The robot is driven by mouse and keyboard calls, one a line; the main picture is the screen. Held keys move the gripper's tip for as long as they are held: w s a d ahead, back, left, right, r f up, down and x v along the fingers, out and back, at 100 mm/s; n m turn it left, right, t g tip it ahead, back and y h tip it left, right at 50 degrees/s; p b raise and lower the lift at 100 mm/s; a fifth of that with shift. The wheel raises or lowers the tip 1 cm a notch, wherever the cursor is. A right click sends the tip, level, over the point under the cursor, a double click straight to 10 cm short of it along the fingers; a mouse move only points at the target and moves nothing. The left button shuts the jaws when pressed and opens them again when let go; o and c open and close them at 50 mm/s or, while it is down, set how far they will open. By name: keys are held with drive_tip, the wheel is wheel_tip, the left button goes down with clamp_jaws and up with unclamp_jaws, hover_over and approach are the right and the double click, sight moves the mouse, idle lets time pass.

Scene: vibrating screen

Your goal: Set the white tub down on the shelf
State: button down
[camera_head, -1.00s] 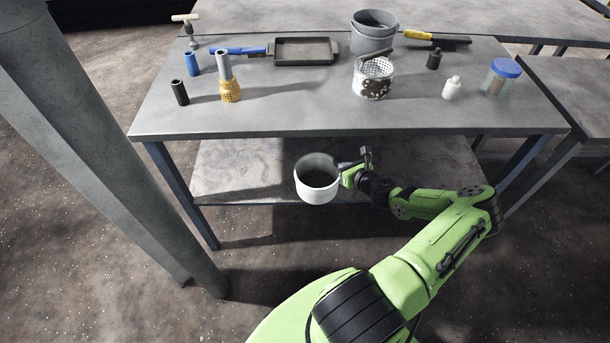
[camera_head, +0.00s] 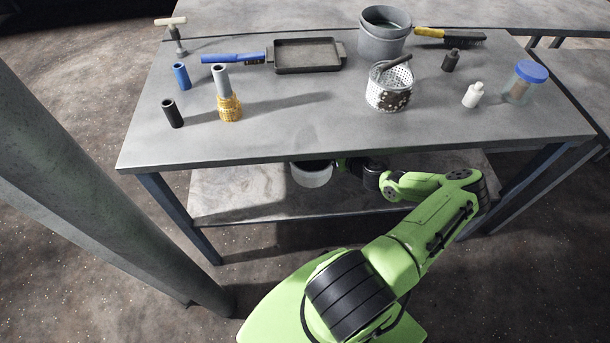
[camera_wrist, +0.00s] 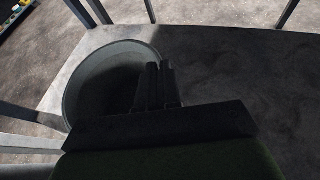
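The white tub (camera_head: 312,176) is under the tabletop, over the lower shelf (camera_head: 240,192). The table's front edge hides its top in the head view. In the wrist view the open mouth of the tub (camera_wrist: 85,75) shows, dark inside. My gripper (camera_wrist: 155,88) is at the tub's near rim, with its fingers close together across the wall, so it looks shut on the tub. In the head view my gripper is mostly hidden under the tabletop, right of the tub. I cannot tell whether the tub's base touches the shelf.
The tabletop (camera_head: 300,130) overhangs the shelf and my wrist. On it stand a perforated basket (camera_head: 388,95), a grey bucket (camera_head: 382,38), a dark tray (camera_head: 307,57) and several small items. Table legs (camera_head: 180,215) flank the shelf. Bare shelf lies left and right of the tub.

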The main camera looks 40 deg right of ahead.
sight(328, 162)
wheel_tip(328, 162, down, 10)
drive_tip(key=b, duration=0.4)
drive_tip(key=shift+r, duration=0.1)
drive_tip(key=c, duration=1.7)
unclamp_jaws()
drive_tip(key=o, duration=0.4)
drive_tip(key=shift+c, duration=0.2)
